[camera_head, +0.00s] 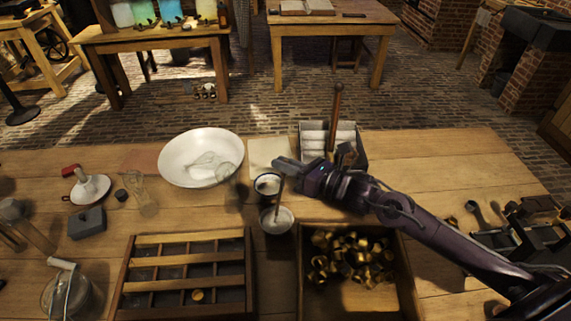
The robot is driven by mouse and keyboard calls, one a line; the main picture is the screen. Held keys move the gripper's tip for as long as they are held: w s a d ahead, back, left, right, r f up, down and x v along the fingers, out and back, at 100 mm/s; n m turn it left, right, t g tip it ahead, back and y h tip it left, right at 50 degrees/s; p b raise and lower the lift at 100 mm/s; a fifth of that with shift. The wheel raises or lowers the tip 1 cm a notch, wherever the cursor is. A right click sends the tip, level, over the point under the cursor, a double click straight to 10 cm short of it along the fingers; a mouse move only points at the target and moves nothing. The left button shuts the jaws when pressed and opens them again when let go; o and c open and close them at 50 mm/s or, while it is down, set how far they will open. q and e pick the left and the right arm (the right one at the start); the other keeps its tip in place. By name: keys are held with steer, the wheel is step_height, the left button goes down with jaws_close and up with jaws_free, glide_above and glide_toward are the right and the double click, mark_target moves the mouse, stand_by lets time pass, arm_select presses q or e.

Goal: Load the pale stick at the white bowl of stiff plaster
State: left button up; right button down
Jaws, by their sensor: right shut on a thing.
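My right gripper (283,168) reaches in from the right over the middle of the table. It is shut on a thin stick (280,192), which hangs down and looks brownish in this light. The stick's lower end is at a small white bowl (277,226) with pale contents; whether it touches them I cannot tell. A dark-rimmed cup (266,186) with pale contents stands just behind this bowl. A large white bowl (175,165) with a clear or whitish object in it stands to the left. My left gripper is not in view.
A compartmented wooden tray (140,239) lies front left, and a wooden box (310,305) of brass pieces front right. A grey tray (360,152) with white rolls and an upright brown rod stands behind my gripper.

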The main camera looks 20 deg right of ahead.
steer(key=shift+s+f+b, duration=0.1)
steer(key=shift+f+b, duration=0.25)
stand_by(1.3)
steer(key=shift+r, duration=0.15)
steer(key=shift+r+p, duration=1.95)
steer(key=shift+r, duration=1.65)
